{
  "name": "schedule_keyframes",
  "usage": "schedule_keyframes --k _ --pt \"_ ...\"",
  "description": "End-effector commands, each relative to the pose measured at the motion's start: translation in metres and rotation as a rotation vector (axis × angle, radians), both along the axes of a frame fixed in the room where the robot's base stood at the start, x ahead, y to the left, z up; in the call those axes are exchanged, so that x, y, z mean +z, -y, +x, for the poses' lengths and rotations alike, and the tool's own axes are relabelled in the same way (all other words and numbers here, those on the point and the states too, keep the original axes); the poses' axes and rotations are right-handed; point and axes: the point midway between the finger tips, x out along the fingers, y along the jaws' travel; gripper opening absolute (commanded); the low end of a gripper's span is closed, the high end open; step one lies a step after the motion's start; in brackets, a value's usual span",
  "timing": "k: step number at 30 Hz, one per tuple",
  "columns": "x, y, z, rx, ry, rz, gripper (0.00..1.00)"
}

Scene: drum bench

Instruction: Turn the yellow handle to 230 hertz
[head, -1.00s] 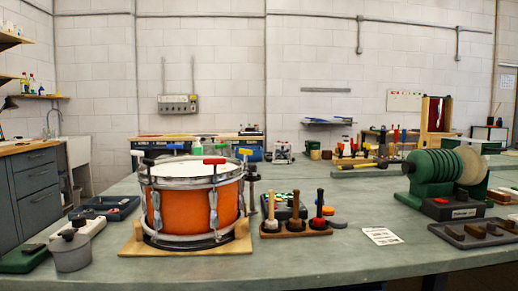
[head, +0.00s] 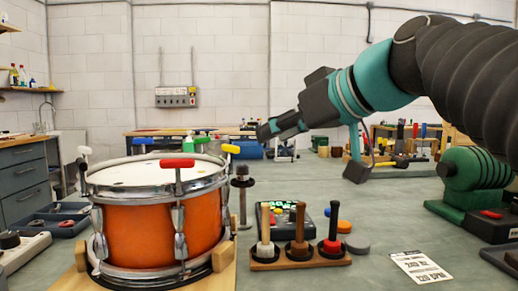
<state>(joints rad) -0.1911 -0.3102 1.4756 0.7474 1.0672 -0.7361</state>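An orange snare drum (head: 150,232) stands on a wooden cradle at the left of the bench. The yellow handle (head: 230,149) sits on the right side of its rim. A red handle (head: 177,163) is at the front of the rim, with a blue handle (head: 143,141) and a green handle (head: 202,140) at the back. My gripper (head: 268,130) is in the air to the right of the yellow handle, pointing left, apparently apart from it. It is seen from the side, so its opening is unclear. A device with a green display (head: 284,211) lies partly hidden behind the mallets; its reading is illegible.
A wooden stand (head: 298,258) holds three upright mallets right of the drum. A green machine (head: 475,170) stands at the right edge. Bench space around the card is clear.

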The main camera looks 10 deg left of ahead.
Motion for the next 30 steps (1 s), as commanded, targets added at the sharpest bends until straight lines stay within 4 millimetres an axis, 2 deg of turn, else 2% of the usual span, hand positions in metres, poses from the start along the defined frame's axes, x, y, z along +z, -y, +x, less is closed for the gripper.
schedule_keyframes --k 5,8,24,30 --pt "0.008 -0.009 0.004 0.021 0.023 0.009 0.38" --pt "0.002 -0.017 0.012 0.020 0.021 0.007 0.38" --pt "-0.034 -0.088 0.064 0.021 0.019 0.007 0.38" --pt "-0.042 -0.101 0.075 0.019 0.021 0.007 0.38"
